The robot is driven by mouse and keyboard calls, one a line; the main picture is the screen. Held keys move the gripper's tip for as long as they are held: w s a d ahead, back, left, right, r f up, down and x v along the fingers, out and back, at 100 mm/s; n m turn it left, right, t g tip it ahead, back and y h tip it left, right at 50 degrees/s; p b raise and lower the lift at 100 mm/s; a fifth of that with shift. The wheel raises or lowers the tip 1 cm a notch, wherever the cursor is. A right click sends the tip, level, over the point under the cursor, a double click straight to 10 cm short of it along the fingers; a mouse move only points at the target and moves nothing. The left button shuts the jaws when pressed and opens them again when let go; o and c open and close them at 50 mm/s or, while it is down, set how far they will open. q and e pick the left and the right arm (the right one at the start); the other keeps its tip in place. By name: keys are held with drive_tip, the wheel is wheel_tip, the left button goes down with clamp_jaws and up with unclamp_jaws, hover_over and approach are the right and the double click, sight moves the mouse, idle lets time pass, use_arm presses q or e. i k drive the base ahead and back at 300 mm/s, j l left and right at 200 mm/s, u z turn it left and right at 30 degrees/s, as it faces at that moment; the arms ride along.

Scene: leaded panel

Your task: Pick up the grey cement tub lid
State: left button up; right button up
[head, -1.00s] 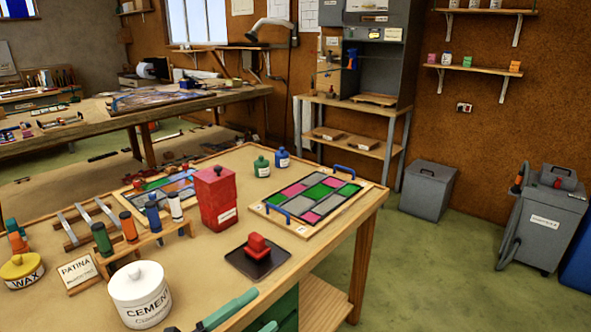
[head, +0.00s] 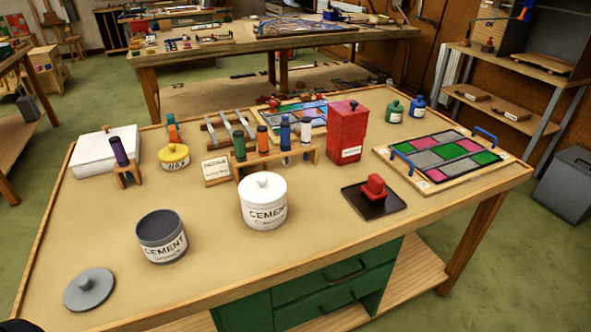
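The grey cement tub lid (head: 90,289) lies flat on the workbench near its front left corner, with a round knob on top. The open grey cement tub (head: 162,237) stands upright just behind and to the right of it, labelled CEMENT. A white cement tub (head: 263,201) with its own white lid on stands further right. Neither of my grippers can be made out in the head view; only a dark sliver shows at the bottom left corner.
The workbench (head: 330,238) is clear around the lid. A white box (head: 103,158), yellow wax tin (head: 174,156), rack of bottles, red box (head: 347,131), red block on a dark plate (head: 374,188) and leaded panel (head: 440,158) stand further back or right.

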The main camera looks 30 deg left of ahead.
sight(86, 292)
drive_tip(key=u, duration=1.8)
